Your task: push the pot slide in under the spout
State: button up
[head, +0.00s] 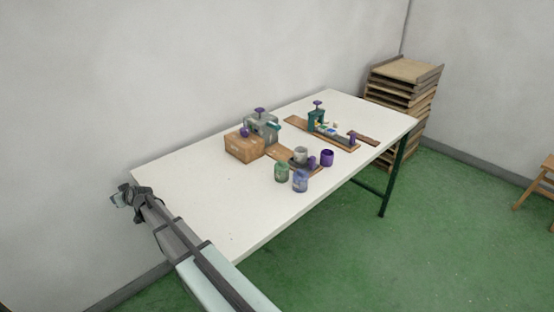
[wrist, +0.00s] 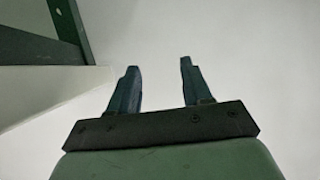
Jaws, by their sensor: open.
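The pot slide (head: 283,155) is a brown wooden board at the middle of the table, running out from a grey machine (head: 263,127) on a wooden block (head: 243,147). A grey-white pot (head: 300,154) stands on the slide, with a purple knob (head: 311,162) near its front end. The spout is too small to tell for sure; a teal part (head: 274,126) juts from the machine's right side. My gripper (head: 121,197) is at the table's left corner, far from the slide. In the wrist view my gripper (wrist: 158,80) is open with nothing between its fingers.
A green jar (head: 281,173), a blue jar (head: 300,181) and a purple cup (head: 327,157) stand around the slide's front end. A second wooden board (head: 345,145) with a teal stand (head: 316,120) lies farther right. The white table's left half (head: 190,175) is clear.

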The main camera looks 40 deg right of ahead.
jog(key=w+d+r+t+h, duration=0.1)
jog(key=w+d+r, duration=0.2)
jog(key=d+r, duration=0.3)
jog(key=w+d+r+t, duration=0.15)
jog(key=d+r, duration=0.25)
jog(key=r, duration=0.4)
jog(key=s+d+r+g+h, duration=0.1)
jog(key=s+d, duration=0.1)
jog(key=d, duration=0.6)
jog(key=s+d+r+g, duration=0.1)
jog(key=s+d, duration=0.2)
jog(key=d, duration=0.5)
jog(key=m+g, duration=0.1)
jog(key=g, duration=0.7)
send_near(314, 157)
jog(key=shift+h, duration=0.4)
jog(key=x, duration=1.1)
jog(key=shift+w+a+f, duration=0.1)
jog(key=shift+a+f, duration=0.15)
jog(key=shift+a, duration=0.15)
jog(key=shift+c, duration=0.3)
